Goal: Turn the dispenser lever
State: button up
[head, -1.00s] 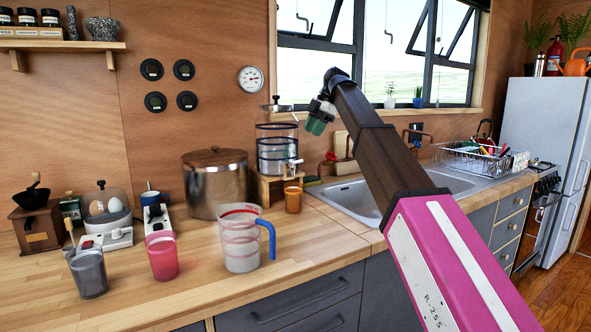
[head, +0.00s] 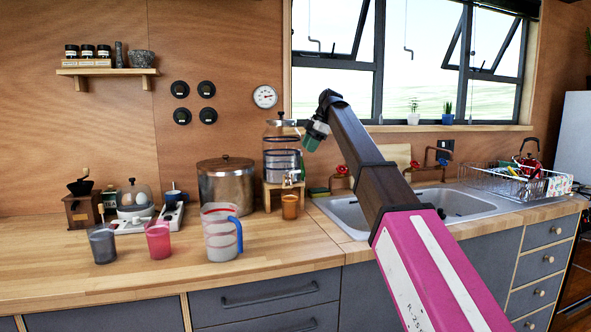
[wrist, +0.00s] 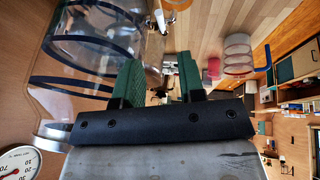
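The dispenser (head: 282,150) is a clear jar with dark bands, on a wooden stand at the back of the counter. Its small tap with the lever (head: 291,178) is low on its front. An orange cup (head: 289,206) stands under the tap. In the wrist view the jar (wrist: 100,45) is large at upper left and the metal tap (wrist: 160,18) shows at the top. My gripper (head: 312,138) is in the air beside the jar's right side, above tap height. In the wrist view its green fingers (wrist: 159,80) are apart with nothing held between them.
A large pot (head: 226,184) stands left of the dispenser. A measuring jug (head: 221,236), a pink cup (head: 158,240) and a grey cup (head: 102,244) stand further forward. The sink (head: 345,212) is at right.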

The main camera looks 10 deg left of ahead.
jog(key=x, duration=0.9)
jog(key=shift+f, duration=0.3)
grip_shut()
